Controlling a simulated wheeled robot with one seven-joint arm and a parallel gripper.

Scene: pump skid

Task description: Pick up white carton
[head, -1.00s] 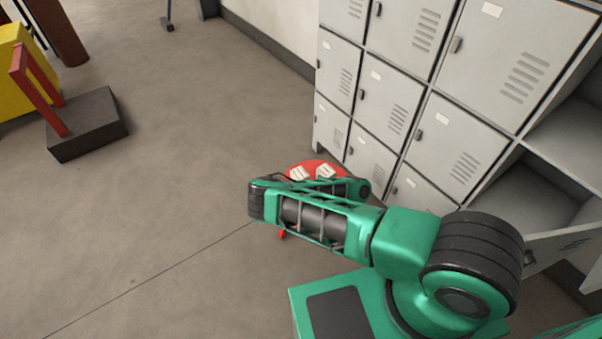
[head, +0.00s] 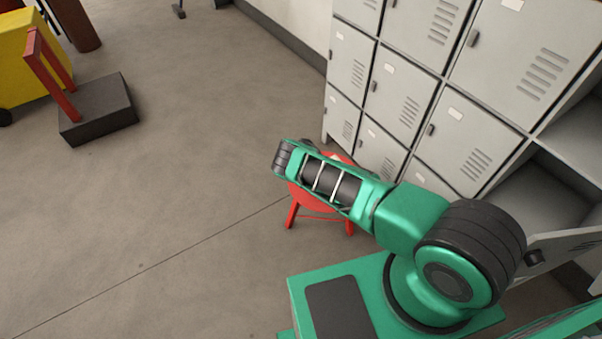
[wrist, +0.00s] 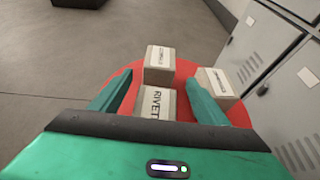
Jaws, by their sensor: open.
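Several pale cartons sit on a round red stool (head: 308,196). In the wrist view a carton marked RIVET (wrist: 156,103) is nearest, partly hidden by my gripper's body. A second carton (wrist: 160,58) is just behind it, and a third carton (wrist: 217,82) is at the right. All look off-white, so I cannot tell which one is the white carton. My gripper (wrist: 158,84) is open above the stool, its green fingers on either side of the RIVET carton in the picture. The right finger overlaps the third carton's edge. My arm hides most of the cartons in the head view.
Grey lockers (head: 400,100) stand close behind and right of the stool, with an open compartment (head: 545,195) at the right. A dark block with a red handle (head: 98,110) lies on the floor at the left. The floor (head: 190,190) between is clear.

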